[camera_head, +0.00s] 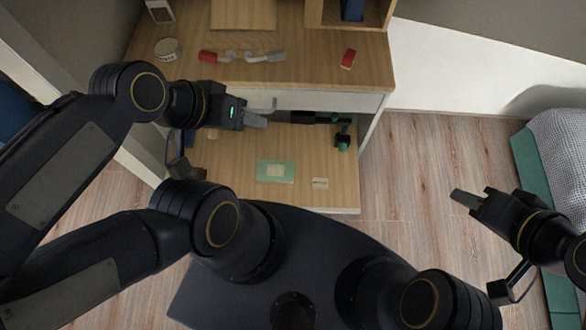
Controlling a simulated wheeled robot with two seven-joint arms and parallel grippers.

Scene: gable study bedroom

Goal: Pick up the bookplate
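The open drawer (230,185) under the desk holds a flat green piece with a cream centre (275,171) and a small tan card with faint marks (320,183) to its right. I cannot tell for sure which of these is the bookplate. My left gripper (256,120) is above the drawer's back part, behind both pieces and touching neither. My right gripper (464,198) is out over the floor, right of the drawer, with nothing seen in it. Each gripper shows about one grey finger, so its opening is unclear.
On the desk top (300,55) lie a red-and-grey item (243,57), a red block (348,59) and a round white thing (167,49). A dark item with green ends (342,137) is at the drawer's back right. A bed (555,160) stands at right; floor between is clear.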

